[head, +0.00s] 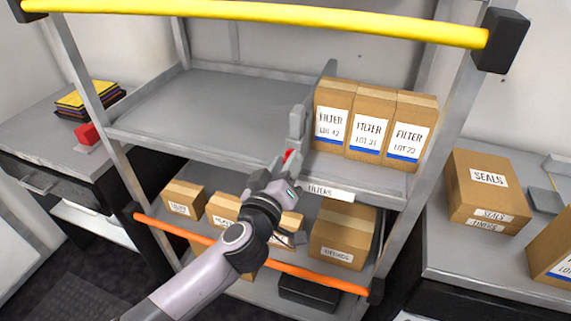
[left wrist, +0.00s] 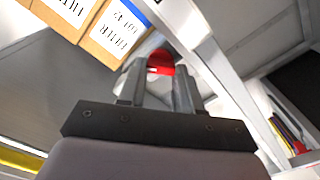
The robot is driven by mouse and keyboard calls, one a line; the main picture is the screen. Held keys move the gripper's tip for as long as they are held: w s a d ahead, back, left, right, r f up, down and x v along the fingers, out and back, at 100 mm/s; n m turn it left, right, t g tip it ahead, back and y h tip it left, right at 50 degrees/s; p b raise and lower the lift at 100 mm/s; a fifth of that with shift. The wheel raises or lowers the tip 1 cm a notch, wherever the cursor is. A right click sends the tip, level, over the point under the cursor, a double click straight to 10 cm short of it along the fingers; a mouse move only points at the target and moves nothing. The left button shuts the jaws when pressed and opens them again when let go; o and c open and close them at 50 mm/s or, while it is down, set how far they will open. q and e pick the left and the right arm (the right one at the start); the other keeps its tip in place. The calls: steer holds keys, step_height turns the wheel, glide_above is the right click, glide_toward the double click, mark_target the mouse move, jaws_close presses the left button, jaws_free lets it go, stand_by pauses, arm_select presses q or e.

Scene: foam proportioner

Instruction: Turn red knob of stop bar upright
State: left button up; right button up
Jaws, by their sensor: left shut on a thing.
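The red knob (head: 289,154) is at the front edge of the middle shelf, left of the filter boxes. In the left wrist view the red knob (left wrist: 160,63) lies between my fingertips, which hide part of it. A grey bar (head: 297,121), which looks like the stop bar, rises from the knob and looks roughly upright, with a slight tilt. My left gripper (head: 285,166) reaches up from below and is shut on the knob; its fingers also show in the left wrist view (left wrist: 155,88). My right gripper is in neither view.
Filter boxes (head: 368,122) stand right of the bar on the shelf (head: 200,105), whose left part is empty. A yellow rail (head: 260,17) crosses above and an orange rail (head: 300,272) below. Cartons (head: 342,235) fill the lower shelf. A seals box (head: 487,190) stands on the right counter.

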arm_select(q)
steer(key=shift+f, duration=0.1)
steer(key=o, duration=1.1)
steer(key=shift+c, duration=0.2)
